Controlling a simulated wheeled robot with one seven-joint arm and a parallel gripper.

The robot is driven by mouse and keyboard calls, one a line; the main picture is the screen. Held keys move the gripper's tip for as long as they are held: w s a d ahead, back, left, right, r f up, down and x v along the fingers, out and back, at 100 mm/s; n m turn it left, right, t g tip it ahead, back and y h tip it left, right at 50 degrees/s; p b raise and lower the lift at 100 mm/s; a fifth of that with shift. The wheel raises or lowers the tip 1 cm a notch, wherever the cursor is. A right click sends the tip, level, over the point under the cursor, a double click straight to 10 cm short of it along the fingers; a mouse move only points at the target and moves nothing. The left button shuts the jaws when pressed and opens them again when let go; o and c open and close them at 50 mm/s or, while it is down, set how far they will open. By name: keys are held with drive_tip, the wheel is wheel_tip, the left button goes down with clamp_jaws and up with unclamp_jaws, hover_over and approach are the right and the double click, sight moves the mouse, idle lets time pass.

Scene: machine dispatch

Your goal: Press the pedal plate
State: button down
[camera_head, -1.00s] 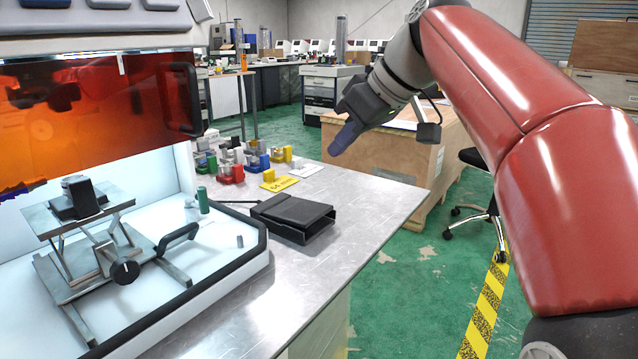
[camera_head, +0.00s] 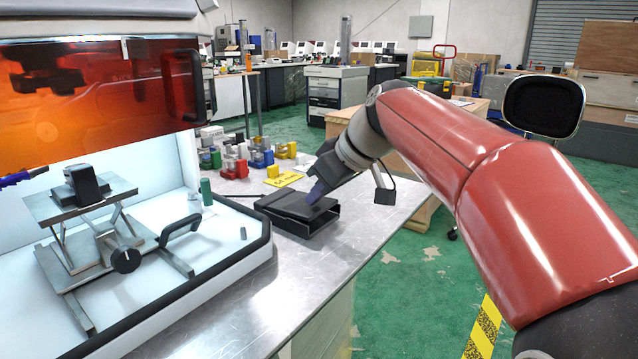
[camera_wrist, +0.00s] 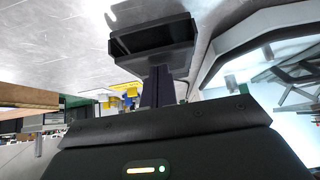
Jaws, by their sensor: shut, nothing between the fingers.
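The black pedal (camera_head: 288,206) lies on the metal bench, right of the white machine bay. It has a flat top plate and an open slot at its front end. My gripper (camera_head: 312,196) is shut and empty, pointing down at the right part of the plate. Its fingertips look to be at or just above the plate; I cannot tell if they touch. In the wrist view the pedal (camera_wrist: 152,42) is just beyond the tips of my gripper (camera_wrist: 158,72), and the fingers cover part of it.
The machine with an orange window (camera_head: 100,95) and a lab jack (camera_head: 115,245) stands at the left. Several coloured blocks (camera_head: 240,160) and a yellow card (camera_head: 284,179) are behind the pedal. The metal bench top (camera_head: 240,315) in front is clear.

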drive_tip(key=shift+f, duration=0.1)
drive_tip(key=f+b, duration=0.1)
drive_tip(key=b, duration=0.1)
drive_tip(key=f+b, duration=0.1)
drive_tip(key=b, duration=0.2)
drive_tip(key=shift+s+d+t+y, duration=0.2)
drive_tip(key=shift+d+t+y, duration=0.1)
drive_tip(key=shift+t+y, duration=0.1)
drive_tip(key=shift+r, duration=0.1)
